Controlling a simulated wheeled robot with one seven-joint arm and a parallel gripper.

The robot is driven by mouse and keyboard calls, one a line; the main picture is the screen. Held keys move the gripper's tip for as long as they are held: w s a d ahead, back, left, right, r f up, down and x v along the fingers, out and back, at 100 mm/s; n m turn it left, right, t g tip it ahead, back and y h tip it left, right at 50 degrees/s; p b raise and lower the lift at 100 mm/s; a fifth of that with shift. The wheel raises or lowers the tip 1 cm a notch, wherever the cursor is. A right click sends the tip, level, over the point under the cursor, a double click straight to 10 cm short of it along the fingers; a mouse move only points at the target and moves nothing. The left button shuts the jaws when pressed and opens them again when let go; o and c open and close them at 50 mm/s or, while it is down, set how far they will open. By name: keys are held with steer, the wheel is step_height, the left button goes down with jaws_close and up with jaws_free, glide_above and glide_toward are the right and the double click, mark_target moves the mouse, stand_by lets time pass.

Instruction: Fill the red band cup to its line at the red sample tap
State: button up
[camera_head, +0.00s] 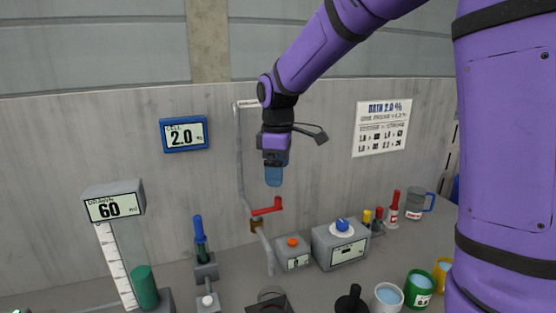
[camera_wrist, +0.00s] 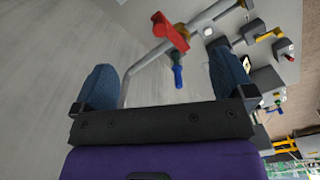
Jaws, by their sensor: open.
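The red tap lever (camera_head: 267,207) sits on a grey pipe (camera_head: 241,150) that runs down the wall panel. In the wrist view the red lever (camera_wrist: 170,32) shows ahead of my fingers. My gripper (camera_head: 274,174) is open and empty, with blue finger pads, in the air above the lever. Both pads also show in the wrist view (camera_wrist: 163,82), well apart with nothing between them. A dark block (camera_head: 268,305) stands below the pipe, cut by the bottom edge, with a clear round rim (camera_head: 271,292) at it. I cannot make out a red band on any cup.
White (camera_head: 387,297), green (camera_head: 419,291) and yellow (camera_head: 441,274) cups stand at the lower right. A box with a blue knob (camera_head: 341,246) and an orange-button box (camera_head: 292,253) stand right of the pipe. A green cylinder (camera_head: 145,287) and a blue-handled valve (camera_head: 199,235) are left.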

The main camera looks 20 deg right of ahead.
mark_target(278, 198)
steer(key=shift+f, duration=4.2)
jaws_close()
